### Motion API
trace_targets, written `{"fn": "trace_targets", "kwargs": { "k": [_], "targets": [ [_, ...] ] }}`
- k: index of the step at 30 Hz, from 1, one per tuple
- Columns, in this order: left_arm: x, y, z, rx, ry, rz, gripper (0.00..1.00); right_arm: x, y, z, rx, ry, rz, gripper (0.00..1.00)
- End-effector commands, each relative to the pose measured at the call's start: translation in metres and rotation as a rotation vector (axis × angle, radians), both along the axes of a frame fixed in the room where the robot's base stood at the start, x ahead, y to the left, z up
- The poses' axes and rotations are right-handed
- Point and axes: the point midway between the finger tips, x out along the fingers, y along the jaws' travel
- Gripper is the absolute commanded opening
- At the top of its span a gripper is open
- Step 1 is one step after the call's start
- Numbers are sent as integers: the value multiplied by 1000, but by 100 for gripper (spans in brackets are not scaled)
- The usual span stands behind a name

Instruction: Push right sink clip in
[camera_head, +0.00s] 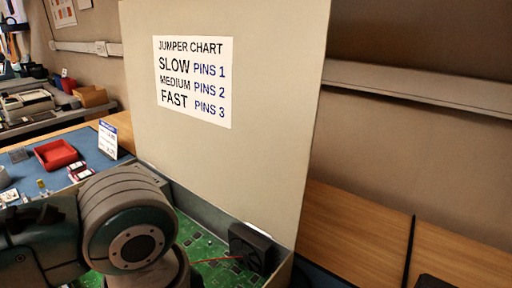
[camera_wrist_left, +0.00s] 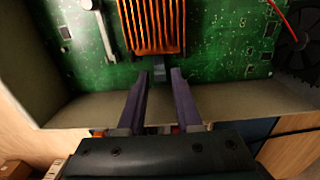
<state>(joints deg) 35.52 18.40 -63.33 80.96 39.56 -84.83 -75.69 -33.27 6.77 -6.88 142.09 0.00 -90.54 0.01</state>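The copper-coloured finned heat sink (camera_wrist_left: 151,24) sits on the green circuit board (camera_wrist_left: 215,50) in the left wrist view. A small grey-blue tab (camera_wrist_left: 160,71), perhaps a sink clip, shows at the sink's lower edge. My left gripper (camera_wrist_left: 159,75) is open, its two purple fingers apart on either side of that tab in the picture; whether they touch it I cannot tell. In the head view my left arm covers the sink and the gripper. The board also shows there (camera_head: 205,245). My right gripper is not in view.
A pale lever or bar (camera_wrist_left: 103,32) stands left of the sink. A black fan (camera_head: 250,247) with red wires is at the case's right side. The case wall (camera_wrist_left: 240,108) runs under my fingers. The raised panel with a jumper chart (camera_head: 193,80) stands behind the board.

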Motion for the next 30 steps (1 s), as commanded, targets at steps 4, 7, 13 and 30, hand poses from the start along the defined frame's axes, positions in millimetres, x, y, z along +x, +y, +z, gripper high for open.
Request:
{"fn": "trace_targets", "kwargs": {
  "k": [4, 7, 13, 30],
  "targets": [
    [0, 0, 0, 0, 0, 0, 27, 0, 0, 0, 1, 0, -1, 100],
    [0, 0, 0, 0, 0, 0, 16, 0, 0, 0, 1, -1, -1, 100],
    [0, 0, 0, 0, 0, 0, 0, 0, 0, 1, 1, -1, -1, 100],
    [2, 2, 4, 0, -1, 1, 0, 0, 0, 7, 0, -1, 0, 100]
  ]
}}
